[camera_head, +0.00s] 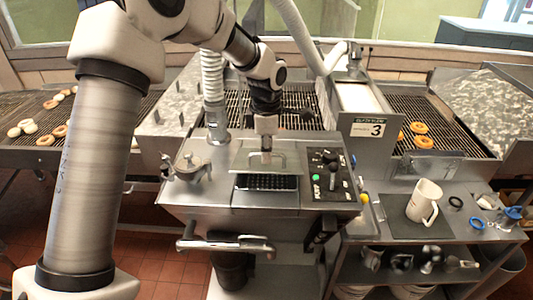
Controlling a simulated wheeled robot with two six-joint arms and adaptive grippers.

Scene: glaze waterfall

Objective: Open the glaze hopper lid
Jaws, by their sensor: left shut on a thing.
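The glaze hopper lid (288,161) is a pale metal plate on top of the steel machine in the middle. It stands just behind a dark opening with a grid (267,182), which shows uncovered at its front. My left gripper (266,154) reaches down from above and is shut on the middle of the lid, apparently at its handle. The fingertips are small and partly merge with the metal, so the exact grip is hard to see. My right gripper is not in view.
A control panel (328,176) with knobs and a green button sits right of the opening. A lidded metal pot (190,167) is on the left. A white pitcher (424,201) stands on the right counter. Conveyors with doughnuts (420,128) run behind.

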